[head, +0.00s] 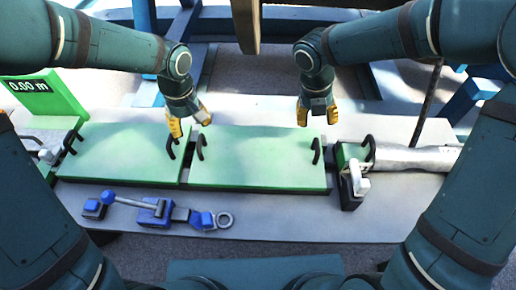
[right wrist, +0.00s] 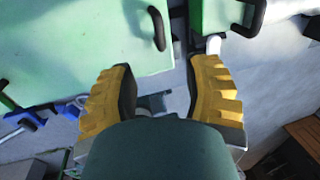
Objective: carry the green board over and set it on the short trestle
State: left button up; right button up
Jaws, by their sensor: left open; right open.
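Two flat green boards lie side by side on the grey bench, a left one (head: 115,155) and a right one (head: 260,160). Each has a black loop handle near both ends. My left gripper (head: 189,121) is open and empty above the far edges, near the gap between the boards. My right gripper (head: 317,117) is open and empty above the right board's far right corner. The right wrist view shows its spread fingers (right wrist: 161,85), a green board (right wrist: 75,55) and a black handle (right wrist: 157,28), apart from the fingers. I cannot make out the short trestle.
A blue tool with a ring (head: 155,212) lies along the bench's near edge (head: 290,228). A clamp-like part (head: 352,183) and grey cylinder (head: 415,158) sit at the right. A green display panel (head: 50,97) stands at the left. Blue beams (head: 470,98) stand behind.

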aim_at(198, 149)
pick_arm(q)
jog(key=shift+s, duration=0.15)
pick_arm(e)
jog(key=shift+s, duration=0.15)
pick_arm(q)
notch_tip(198, 149, down, 14)
jog(key=shift+r, duration=0.1)
pick_arm(e)
jog(key=d+f, duration=0.1)
jog(key=f, duration=0.8)
jog(key=d+f, duration=0.1)
jog(key=f, duration=0.3)
jog(key=shift+d+f, duration=0.3)
jog(key=shift+d, duration=0.05)
pick_arm(q)
grip_shut()
pick_arm(e)
grip_shut()
